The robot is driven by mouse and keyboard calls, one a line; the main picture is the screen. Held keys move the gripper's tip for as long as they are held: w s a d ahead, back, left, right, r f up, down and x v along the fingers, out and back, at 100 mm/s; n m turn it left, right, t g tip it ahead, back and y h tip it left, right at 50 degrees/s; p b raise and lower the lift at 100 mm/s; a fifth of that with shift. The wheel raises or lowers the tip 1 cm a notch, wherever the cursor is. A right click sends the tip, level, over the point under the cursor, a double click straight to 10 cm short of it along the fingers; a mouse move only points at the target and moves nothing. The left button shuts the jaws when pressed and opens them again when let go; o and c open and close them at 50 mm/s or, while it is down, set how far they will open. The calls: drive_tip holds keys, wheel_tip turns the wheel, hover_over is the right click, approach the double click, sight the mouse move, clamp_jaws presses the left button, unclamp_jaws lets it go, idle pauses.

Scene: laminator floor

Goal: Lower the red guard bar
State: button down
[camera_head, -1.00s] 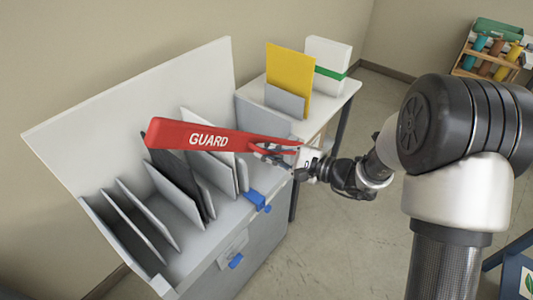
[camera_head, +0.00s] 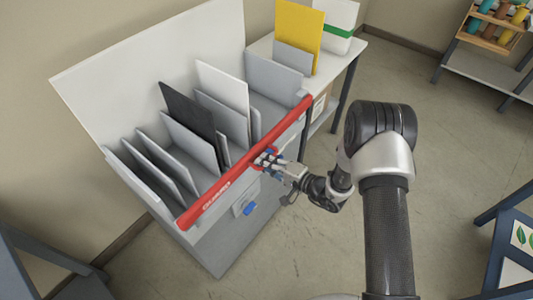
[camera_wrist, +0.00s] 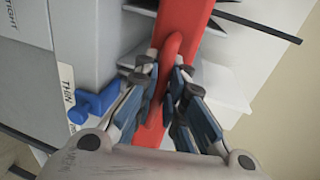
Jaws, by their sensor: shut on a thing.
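The red guard bar (camera_head: 220,193) lies along the front top edge of the grey cabinet (camera_head: 222,262), running from lower left to upper right across the slot openings. Its lettering faces upward near the left end. My gripper (camera_head: 265,160) is at the middle of the bar. In the wrist view my gripper (camera_wrist: 168,92) is shut on the red handle loop (camera_wrist: 172,50) of the guard bar (camera_wrist: 182,22), with one finger on each side. I cannot tell whether the bar rests fully on the cabinet's edge.
Grey, white and black sheets (camera_head: 190,115) stand in the cabinet's slots behind the bar. A blue latch (camera_head: 249,209) is on the cabinet front; a blue part (camera_wrist: 95,103) shows beside my gripper. A side table (camera_head: 345,50) holds a yellow board (camera_head: 298,30).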

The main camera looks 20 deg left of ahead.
drive_tip(key=shift+d+f, duration=0.1)
drive_tip(key=shift+f, duration=0.4)
drive_tip(key=shift+s+f, duration=0.1)
drive_tip(key=shift+f, duration=0.05)
drive_tip(key=c, duration=1.7)
unclamp_jaws()
drive_tip(key=shift+o, duration=0.2)
drive_tip(key=shift+r, duration=0.2)
drive_tip(key=v, duration=1.2)
